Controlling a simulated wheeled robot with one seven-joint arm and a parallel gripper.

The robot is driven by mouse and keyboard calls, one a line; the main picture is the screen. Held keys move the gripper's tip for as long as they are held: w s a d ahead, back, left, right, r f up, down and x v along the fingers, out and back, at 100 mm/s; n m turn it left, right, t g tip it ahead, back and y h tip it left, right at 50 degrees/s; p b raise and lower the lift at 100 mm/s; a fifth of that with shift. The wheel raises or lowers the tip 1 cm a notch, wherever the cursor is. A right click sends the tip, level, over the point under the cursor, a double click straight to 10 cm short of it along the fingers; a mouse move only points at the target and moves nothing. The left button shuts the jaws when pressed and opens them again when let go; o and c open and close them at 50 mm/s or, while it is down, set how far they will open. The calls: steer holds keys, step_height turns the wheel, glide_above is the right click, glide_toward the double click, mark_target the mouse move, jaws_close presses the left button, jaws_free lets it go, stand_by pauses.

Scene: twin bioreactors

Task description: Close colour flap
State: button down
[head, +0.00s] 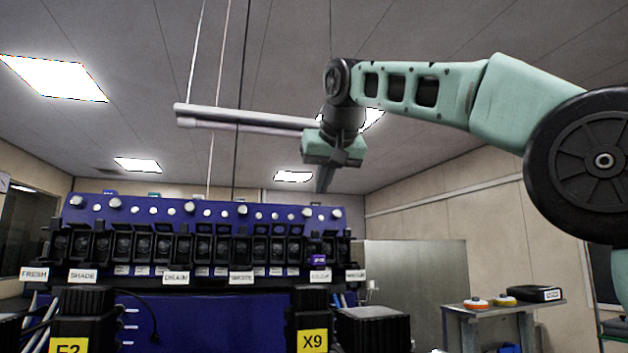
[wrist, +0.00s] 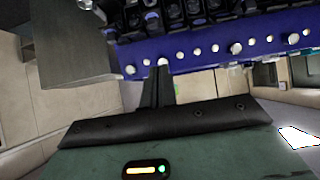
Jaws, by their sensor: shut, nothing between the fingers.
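The blue bioreactor panel (head: 150,212) carries a row of black flap units below its white knobs. A label that seems to read colour (head: 320,275) sits near the right end of the row. Above it is a black unit with a small purple patch (head: 319,260); I cannot tell clearly how its flap stands. My gripper (head: 323,187) is shut and empty, pointing down above the right end of the panel. In the wrist view its fingers (wrist: 160,80) reach toward the blue panel edge (wrist: 205,52), with black units beyond, partly cut off by the frame.
A side table (head: 500,308) with small items stands at the right.

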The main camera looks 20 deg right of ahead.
mark_target(313, 233)
steer(key=shift+g, duration=0.8)
steer(key=w+f+p, duration=0.1)
steer(key=w+p, duration=0.1)
steer(key=w, duration=0.1)
steer(key=w+f+p, duration=0.2)
steer(key=w, duration=0.1)
steer(key=w+f+p, duration=0.2)
steer(key=w, duration=0.1)
steer(key=shift+w+d+p, duration=0.1)
steer(key=shift+w+p, duration=0.25)
steer(key=shift+w, duration=0.05)
steer(key=shift+s+f, duration=0.2)
steer(key=shift+s, duration=0.3)
steer(key=shift+s+f, duration=0.2)
steer(key=shift+s, duration=0.3)
steer(key=shift+s+f, duration=0.4)
steer(key=shift+s, duration=0.35)
steer(key=shift+f, duration=0.15)
steer(key=shift+f+b, duration=0.2)
steer(key=shift+b, duration=0.35)
